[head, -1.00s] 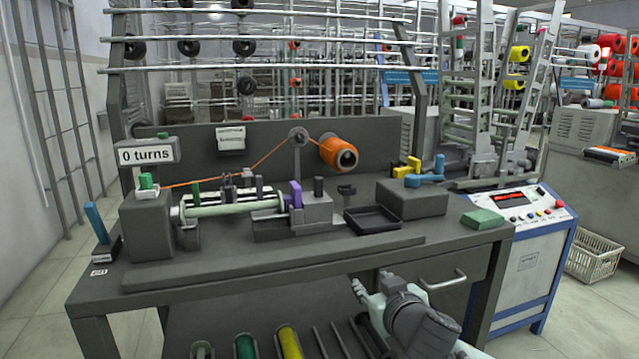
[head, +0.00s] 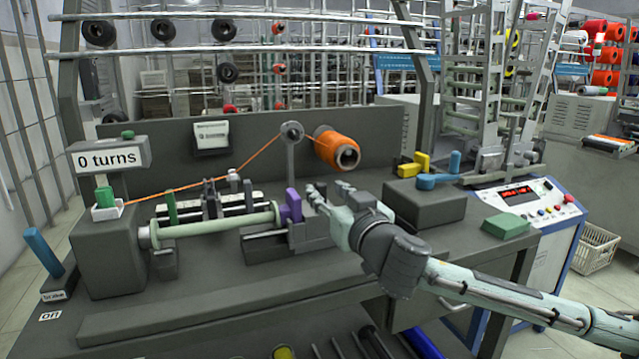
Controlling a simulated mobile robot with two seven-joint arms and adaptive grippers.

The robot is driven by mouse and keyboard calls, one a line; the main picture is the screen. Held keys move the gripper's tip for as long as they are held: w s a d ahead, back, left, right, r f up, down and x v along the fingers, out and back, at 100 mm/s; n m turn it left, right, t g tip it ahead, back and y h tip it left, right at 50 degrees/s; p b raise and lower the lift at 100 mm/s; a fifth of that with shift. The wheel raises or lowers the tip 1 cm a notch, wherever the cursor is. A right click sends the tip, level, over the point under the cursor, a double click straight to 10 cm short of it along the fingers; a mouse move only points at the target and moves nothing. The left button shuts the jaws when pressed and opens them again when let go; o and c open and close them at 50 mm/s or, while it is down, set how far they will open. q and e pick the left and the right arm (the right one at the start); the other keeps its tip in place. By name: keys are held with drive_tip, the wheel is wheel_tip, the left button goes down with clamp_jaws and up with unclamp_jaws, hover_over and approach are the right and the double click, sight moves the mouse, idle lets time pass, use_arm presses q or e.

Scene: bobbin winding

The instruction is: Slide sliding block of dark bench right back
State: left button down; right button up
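The grey sliding block (head: 300,238) sits on its rail on the dark bench (head: 200,318). Its purple nose (head: 291,204) is at the right end of the pale green bobbin tube (head: 215,224), with no clear gap between them. My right gripper (head: 328,192) reaches in from the right, with its fingers at the top of the block, where the dark upright handle stood in the earlier view. The fingers and wrist hide the handle and the block's right part. I cannot tell whether the fingers are closed on the handle. My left gripper is not in view.
An orange thread runs from the orange spool (head: 338,150) over a guide post (head: 291,150) to the left. A grey box (head: 428,206) with yellow and blue levers stands right of my gripper. The sign (head: 106,159) reads "0 turns". The bench front is clear.

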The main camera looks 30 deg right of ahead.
sight(323, 187)
drive_tip(key=x, duration=0.3)
drive_tip(key=shift+w, duration=0.2)
drive_tip(key=shift+w+d, duration=0.1)
drive_tip(key=shift+w, duration=0.25)
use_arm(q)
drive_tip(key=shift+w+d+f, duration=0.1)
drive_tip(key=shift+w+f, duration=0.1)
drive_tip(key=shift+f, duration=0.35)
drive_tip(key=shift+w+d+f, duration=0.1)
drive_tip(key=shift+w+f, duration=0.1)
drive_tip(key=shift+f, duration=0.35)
use_arm(e)
clamp_jaws()
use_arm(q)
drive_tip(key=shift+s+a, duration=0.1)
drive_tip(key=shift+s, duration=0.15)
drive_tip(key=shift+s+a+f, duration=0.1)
use_arm(e)
drive_tip(key=shift+f, duration=0.1)
